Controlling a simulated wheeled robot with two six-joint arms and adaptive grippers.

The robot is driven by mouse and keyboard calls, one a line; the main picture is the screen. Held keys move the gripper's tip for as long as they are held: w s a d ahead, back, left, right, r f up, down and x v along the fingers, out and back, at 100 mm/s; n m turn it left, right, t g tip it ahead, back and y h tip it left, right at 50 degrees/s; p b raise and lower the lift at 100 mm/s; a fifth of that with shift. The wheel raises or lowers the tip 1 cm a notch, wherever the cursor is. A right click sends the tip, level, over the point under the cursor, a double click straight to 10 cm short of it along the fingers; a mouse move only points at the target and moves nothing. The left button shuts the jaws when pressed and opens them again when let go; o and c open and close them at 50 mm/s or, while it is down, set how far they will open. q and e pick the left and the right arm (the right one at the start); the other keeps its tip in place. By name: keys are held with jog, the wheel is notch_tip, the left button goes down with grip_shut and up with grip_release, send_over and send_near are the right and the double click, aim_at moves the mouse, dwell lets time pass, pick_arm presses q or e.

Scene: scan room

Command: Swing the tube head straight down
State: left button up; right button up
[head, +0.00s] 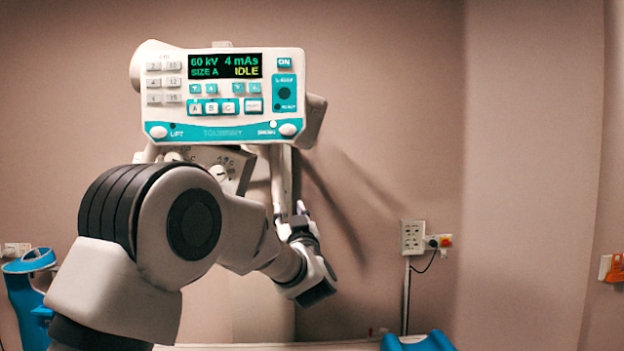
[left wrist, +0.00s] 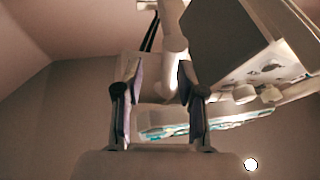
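The tube head (head: 300,110) hangs in the middle of the head view. Its white and teal control panel (head: 222,130) faces me and reads 60 kV, 4 mAs, SIZE A, IDLE. A pale bar (head: 280,180) hangs below the panel. My left gripper (head: 293,222) is beside the lower end of this bar, its fingers pointing up. In the left wrist view the two fingers (left wrist: 157,75) stand apart, with a pale post (left wrist: 174,45) showing between or behind them. I see no finger clearly touching it. The panel's underside (left wrist: 205,124) shows behind the fingers. My right gripper is out of view.
A wall socket box (head: 412,238) with a cable is to the right. A teal object (head: 418,342) is at the bottom edge, and another teal stand (head: 27,290) is at far left. An orange fitting (head: 613,268) is at far right. The wall between is bare.

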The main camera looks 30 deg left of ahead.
aim_at(274, 185)
pick_arm(q)
jog(key=shift+n+y, duration=0.6)
jog(key=a+r+p, duration=0.2)
jog(key=w+a+r+p, duration=0.1)
jog(key=a+r+p, duration=0.1)
jog(key=a+r, duration=0.1)
jog(key=shift+r, duration=0.35)
jog(key=w, duration=0.2)
jog(key=w+a+p, duration=0.1)
jog(key=shift+w+f, duration=0.25)
jog(key=shift+w, duration=0.1)
jog(key=shift+a+f, duration=0.1)
jog(key=shift+a, duration=0.05)
jog(key=shift+s, duration=0.25)
jog(key=shift+s+r, duration=0.25)
jog(key=c, duration=0.5)
jog(key=shift+w, duration=0.1)
grip_shut()
jog(key=shift+w+f, duration=0.1)
jog(key=shift+f, duration=0.15)
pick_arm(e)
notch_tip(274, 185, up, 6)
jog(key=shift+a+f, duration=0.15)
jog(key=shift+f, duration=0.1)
